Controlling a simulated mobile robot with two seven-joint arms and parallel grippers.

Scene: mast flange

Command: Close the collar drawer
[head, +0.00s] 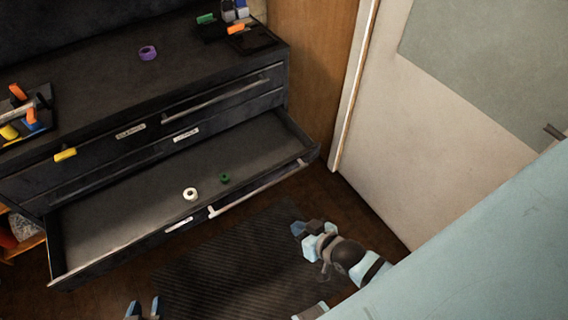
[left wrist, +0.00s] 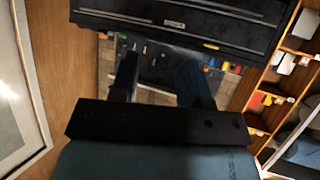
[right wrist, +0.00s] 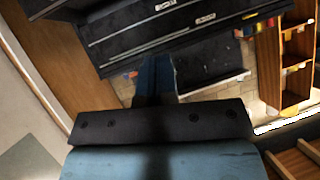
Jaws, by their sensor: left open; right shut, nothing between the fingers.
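A wide dark drawer (head: 125,210) stands pulled out from the black cabinet in the head view. A white ring (head: 190,193) and a green ring (head: 224,178) lie inside it. A pale bar handle (head: 258,188) runs along the right part of its front, beside a small label (head: 179,225) too small to read. My left gripper (head: 143,308) is open and empty at the bottom edge, in front of the drawer and apart from it. My right gripper (head: 299,229) is shut and empty, in front of the handle and apart from it. The right wrist view shows its fingers (right wrist: 155,75) together.
The cabinet top (head: 100,85) bears a purple ring (head: 148,53) and trays of coloured parts at both ends. An upper drawer with a handle (head: 215,100) is shut. A ribbed mat (head: 225,265) lies on the floor before the drawer. A pale door (head: 425,120) stands at the right.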

